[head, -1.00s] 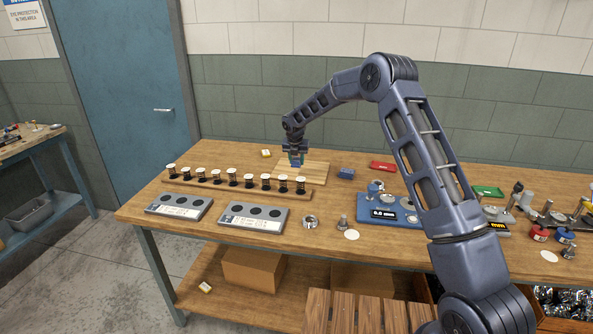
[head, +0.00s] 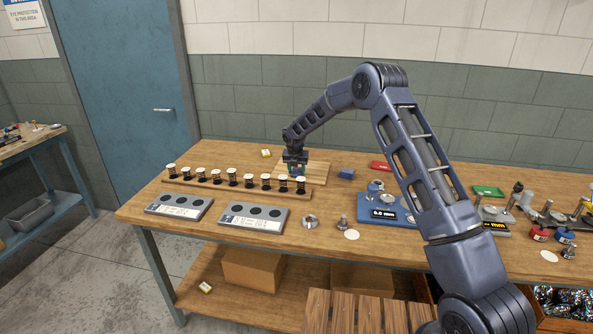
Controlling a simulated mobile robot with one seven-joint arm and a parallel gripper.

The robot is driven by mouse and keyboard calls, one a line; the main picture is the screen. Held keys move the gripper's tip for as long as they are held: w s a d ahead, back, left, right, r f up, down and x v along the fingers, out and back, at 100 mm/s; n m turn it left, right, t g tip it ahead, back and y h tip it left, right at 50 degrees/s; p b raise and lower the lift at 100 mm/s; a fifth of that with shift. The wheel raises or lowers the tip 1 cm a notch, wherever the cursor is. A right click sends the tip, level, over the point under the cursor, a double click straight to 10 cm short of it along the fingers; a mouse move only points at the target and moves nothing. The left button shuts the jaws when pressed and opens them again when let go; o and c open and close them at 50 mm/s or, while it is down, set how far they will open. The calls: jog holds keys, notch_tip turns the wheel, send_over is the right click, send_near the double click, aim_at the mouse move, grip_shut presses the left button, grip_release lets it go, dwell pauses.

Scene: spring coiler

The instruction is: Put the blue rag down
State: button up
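My gripper (head: 296,169) is low over the bench, at the left part of the wooden board and just behind the right end of the row of spools. A small patch of blue, which looks like the blue rag (head: 298,177), shows at its fingertips. The gripper appears shut on it. The fingers are small and partly hidden, and I cannot tell whether the rag touches the board.
The pale wooden board (head: 318,174) lies under and right of the gripper. A rack of several black spools (head: 232,189) stands close in front.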

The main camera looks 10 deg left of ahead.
jog(key=shift+o, duration=0.9)
jog(key=shift+r, duration=0.2)
jog(key=v, duration=1.2)
jog(key=shift+d, duration=0.15)
